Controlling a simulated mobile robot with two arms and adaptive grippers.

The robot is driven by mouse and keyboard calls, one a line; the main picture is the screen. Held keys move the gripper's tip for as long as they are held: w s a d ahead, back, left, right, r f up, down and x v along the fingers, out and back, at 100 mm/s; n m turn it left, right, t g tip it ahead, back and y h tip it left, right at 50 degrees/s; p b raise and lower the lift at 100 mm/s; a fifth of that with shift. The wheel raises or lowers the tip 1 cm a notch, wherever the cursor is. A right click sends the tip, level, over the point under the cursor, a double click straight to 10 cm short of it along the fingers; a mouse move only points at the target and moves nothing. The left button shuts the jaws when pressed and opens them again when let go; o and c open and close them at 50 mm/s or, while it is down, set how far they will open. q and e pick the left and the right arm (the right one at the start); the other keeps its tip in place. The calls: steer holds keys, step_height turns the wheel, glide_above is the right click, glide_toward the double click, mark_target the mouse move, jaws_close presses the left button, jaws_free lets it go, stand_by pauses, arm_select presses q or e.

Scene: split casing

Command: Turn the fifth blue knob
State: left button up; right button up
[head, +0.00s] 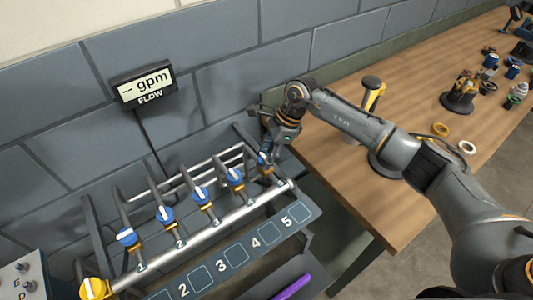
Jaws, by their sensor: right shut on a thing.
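The fifth blue knob (264,158) is the one at the far right end of the pipe rack (225,213), above the label 5. My right gripper (266,150) comes from above and is shut on this knob, partly hiding it. The other blue knobs, such as the fourth one (235,175) and the first one (127,237), stand in a row to the left, each with a white mark on top. My left gripper is not in view.
A yellow knob (94,289) sits at the lower left end of the pipe. A flow display (145,86) on the wall reads "-- gpm". A wooden table (410,60) with several parts stands right of the rack. A purple object (292,287) lies below.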

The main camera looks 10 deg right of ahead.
steer(key=shift+m, duration=0.4)
steer(key=m+b, duration=0.1)
steer(key=m+t+b, duration=0.1)
steer(key=shift+s+f+m, duration=0.15)
steer(key=shift+m, duration=0.25)
steer(key=m+t+b, duration=0.1)
steer(key=m, duration=0.1)
steer(key=m+t+h+b, duration=0.1)
steer(key=m, duration=0.1)
steer(key=shift+a+m+b, duration=0.1)
steer(key=shift+m+b, duration=0.2)
steer(key=m+h+b, duration=0.1)
steer(key=m+b, duration=0.1)
steer(key=m+t+b, duration=0.1)
steer(key=m+b, duration=0.1)
steer(key=m, duration=0.1)
steer(key=shift+s+a+h, duration=0.15)
steer(key=shift+h, duration=0.25)
steer(key=shift+a+m+t+h+b, duration=0.15)
steer(key=shift+m+h+b, duration=0.3)
steer(key=shift+m+b, duration=0.65)
steer(key=shift+d+m+t+h+b, duration=0.15)
steer(key=shift+m+h+b, duration=0.3)
steer(key=shift+m+b, duration=0.65)
steer(key=shift+a+m, duration=0.1)
steer(key=shift+m, duration=0.2)
steer(key=o, duration=1.2)
steer(key=shift+r, duration=0.25)
